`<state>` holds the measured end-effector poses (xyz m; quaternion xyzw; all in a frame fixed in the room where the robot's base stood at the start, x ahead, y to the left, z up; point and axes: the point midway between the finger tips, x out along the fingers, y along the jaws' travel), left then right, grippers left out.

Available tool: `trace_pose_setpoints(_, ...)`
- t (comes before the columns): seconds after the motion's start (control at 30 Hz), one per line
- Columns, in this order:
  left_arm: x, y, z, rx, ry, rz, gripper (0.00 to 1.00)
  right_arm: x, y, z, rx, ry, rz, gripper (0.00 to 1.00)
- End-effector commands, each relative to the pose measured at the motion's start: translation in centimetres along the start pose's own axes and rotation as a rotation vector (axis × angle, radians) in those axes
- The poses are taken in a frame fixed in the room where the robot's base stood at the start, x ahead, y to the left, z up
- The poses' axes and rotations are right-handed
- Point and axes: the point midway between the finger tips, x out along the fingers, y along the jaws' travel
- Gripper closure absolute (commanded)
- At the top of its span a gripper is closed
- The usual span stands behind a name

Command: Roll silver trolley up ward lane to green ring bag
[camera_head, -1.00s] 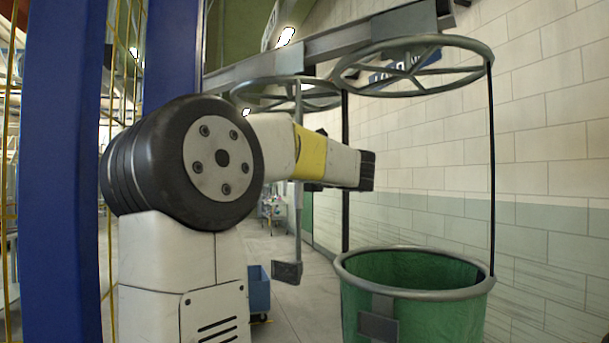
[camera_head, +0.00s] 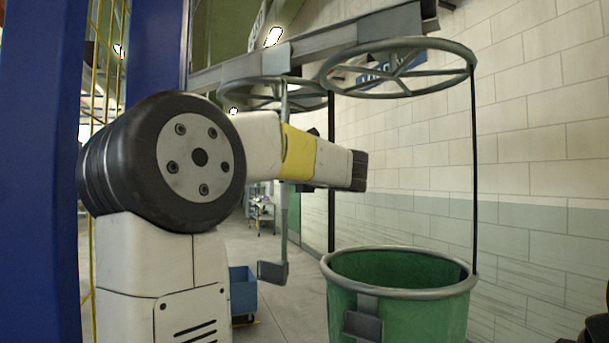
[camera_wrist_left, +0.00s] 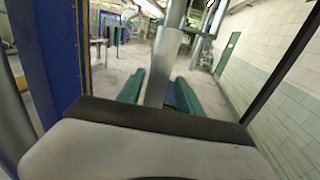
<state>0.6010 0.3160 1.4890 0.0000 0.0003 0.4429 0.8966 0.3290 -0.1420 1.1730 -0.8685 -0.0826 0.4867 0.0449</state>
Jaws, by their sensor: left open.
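A green bag (camera_head: 445,315) with a grey ring rim hangs by dark rods from a spoked grey wheel (camera_head: 398,88) under an overhead rail (camera_head: 245,64). A second spoked wheel (camera_head: 262,106) sits further along the rail. A silver post (camera_head: 283,225) hangs near it, ending in a small bracket (camera_head: 272,271). I cannot tell for sure which hanging part is the silver trolley. My left arm reaches across in front of the post. In the left wrist view my left gripper (camera_wrist_left: 159,82) is open, its teal fingers on either side of a grey post (camera_wrist_left: 160,72); contact is unclear.
A blue upright (camera_head: 40,180) stands close on the left, beside yellow mesh. A tiled wall (camera_head: 540,130) runs along the right. A blue bin (camera_head: 243,292) is on the floor behind my arm. Open floor (camera_head: 300,300) runs back between bin and green bag.

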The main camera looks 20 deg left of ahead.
Motion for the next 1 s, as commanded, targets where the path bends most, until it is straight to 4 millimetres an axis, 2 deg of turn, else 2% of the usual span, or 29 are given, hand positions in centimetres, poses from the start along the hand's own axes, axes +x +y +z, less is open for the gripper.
trace_pose_setpoints(0.2, -3.8, -0.1, 0.1, -0.001, -0.001, -0.006, 0.57, 0.0, 0.0, 0.0, 0.0, 0.0, 0.0, 0.57)
trace_pose_setpoints(0.4, -6.5, -0.2, 0.0, 0.0, 0.0, -0.007, 0.57, 0.0, 0.0, 0.0, 0.0, 0.0, 0.0, 0.57)
trace_pose_setpoints(0.57, -7.3, -0.2, 0.0, 0.0, 0.0, -0.005, 0.57, 0.0, 0.0, 0.0, 0.0, 0.0, 0.0, 0.57)
trace_pose_setpoints(1.0, -7.2, -0.1, 0.0, 0.0, 0.0, -0.005, 0.57, 0.0, 0.0, 0.0, 0.0, 0.0, 0.0, 0.57)
